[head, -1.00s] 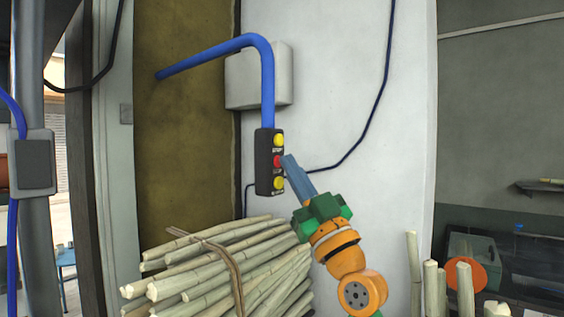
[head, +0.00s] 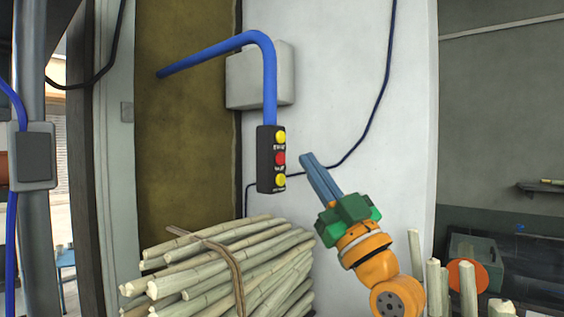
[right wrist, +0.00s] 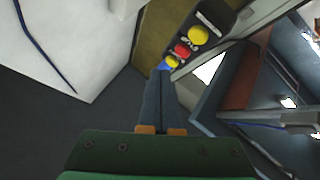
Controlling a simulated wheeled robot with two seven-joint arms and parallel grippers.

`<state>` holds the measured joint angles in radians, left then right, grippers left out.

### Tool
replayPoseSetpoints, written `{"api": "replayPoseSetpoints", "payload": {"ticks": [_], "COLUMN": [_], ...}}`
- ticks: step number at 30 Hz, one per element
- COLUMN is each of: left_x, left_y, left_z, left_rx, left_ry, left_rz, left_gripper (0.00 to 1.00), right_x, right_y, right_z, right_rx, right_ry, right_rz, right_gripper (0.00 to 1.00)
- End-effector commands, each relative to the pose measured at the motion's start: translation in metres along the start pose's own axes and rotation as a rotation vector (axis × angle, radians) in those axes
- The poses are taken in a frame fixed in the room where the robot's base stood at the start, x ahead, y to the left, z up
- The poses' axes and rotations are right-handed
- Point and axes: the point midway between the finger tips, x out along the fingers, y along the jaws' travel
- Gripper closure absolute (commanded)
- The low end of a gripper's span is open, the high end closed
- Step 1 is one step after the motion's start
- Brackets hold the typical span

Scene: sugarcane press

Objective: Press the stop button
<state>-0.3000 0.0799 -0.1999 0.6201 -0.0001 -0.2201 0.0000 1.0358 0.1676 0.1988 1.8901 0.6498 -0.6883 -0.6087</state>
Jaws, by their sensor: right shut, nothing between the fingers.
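The black control box (head: 264,160) hangs from a blue bent pipe. It has a red button (head: 280,158) in the middle, between a yellow button above (head: 280,137) and a yellow button below (head: 280,180). The button labels are too small to read surely. My right gripper (head: 306,157) is shut and empty, its blue-grey fingertips apart from the box, a little to the right of the red button. In the right wrist view the red button (right wrist: 183,50) shows just beyond the fingertips (right wrist: 160,73). My left gripper is not in view.
A tied bundle of cane (head: 210,268) lies below the box. Several upright canes (head: 467,290) stand at the lower right. A grey wall box (head: 258,75) is behind the blue pipe (head: 225,47).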

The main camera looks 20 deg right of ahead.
Motion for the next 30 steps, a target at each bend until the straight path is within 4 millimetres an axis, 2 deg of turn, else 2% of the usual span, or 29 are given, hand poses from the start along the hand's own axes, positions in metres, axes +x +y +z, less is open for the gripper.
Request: {"api": "replayPoseSetpoints", "payload": {"ticks": [9, 30], "left_x": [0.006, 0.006], "left_y": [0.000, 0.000], "left_z": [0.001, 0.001], "left_rx": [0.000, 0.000], "left_ry": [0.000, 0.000], "left_rz": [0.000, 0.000], "left_gripper": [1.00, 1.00], "right_x": [-0.018, -0.018], "right_y": [0.013, 0.013], "right_z": [-0.012, -0.013], "right_rx": [0.000, 0.001], "right_ry": [0.000, -0.001], "right_rz": [0.000, 0.000], "right_gripper": [1.00, 1.00]}}
